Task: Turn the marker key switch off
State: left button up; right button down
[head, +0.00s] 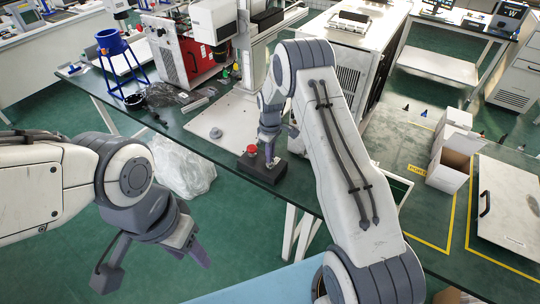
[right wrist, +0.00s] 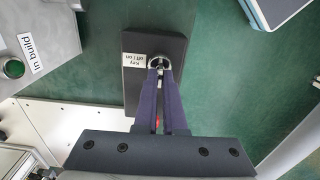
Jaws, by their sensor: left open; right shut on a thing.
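The marker key switch is a black box (head: 258,170) on the dark green bench top, with a red button (head: 252,149) on it. In the right wrist view the box (right wrist: 135,88) carries a white label (right wrist: 133,60) reading "Key off / on" beside a round metal key switch (right wrist: 158,61). My right gripper (right wrist: 160,72) is shut on the key in that switch; the fingers hide most of the key, so its exact turn is unclear. In the head view my right gripper (head: 269,160) reaches down onto the box. My left gripper (head: 200,254) is open and empty, over the floor at lower left, far from the box.
A white machine base plate (head: 222,116) stands behind the box. In the right wrist view a green button (right wrist: 12,68) with an "In build" label sits at the left. A blue stand (head: 112,42) is on the bench's far left. White cartons (head: 446,177) stand at right.

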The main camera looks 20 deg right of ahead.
jog(key=c, duration=1)
grip_release()
notch_tip(320, 180, up, 9)
jog(key=shift+r+b, duration=0.1)
jog(key=shift+b, duration=0.95)
jog(key=shift+r, duration=0.7)
jog(key=shift+s, duration=0.1)
jog(key=s+a+r, duration=0.9)
jog(key=s+a, duration=0.5)
jog(key=a, duration=0.1)
jog(key=s+a, duration=0.1)
jog(key=s, duration=1)
jog(key=s+a+r+y, duration=0.1)
jog(key=s, duration=1)
jog(key=shift+s+a+r+m, duration=0.2)
jog(key=shift+a+r+m, duration=0.1)
jog(key=shift+a, duration=0.1)
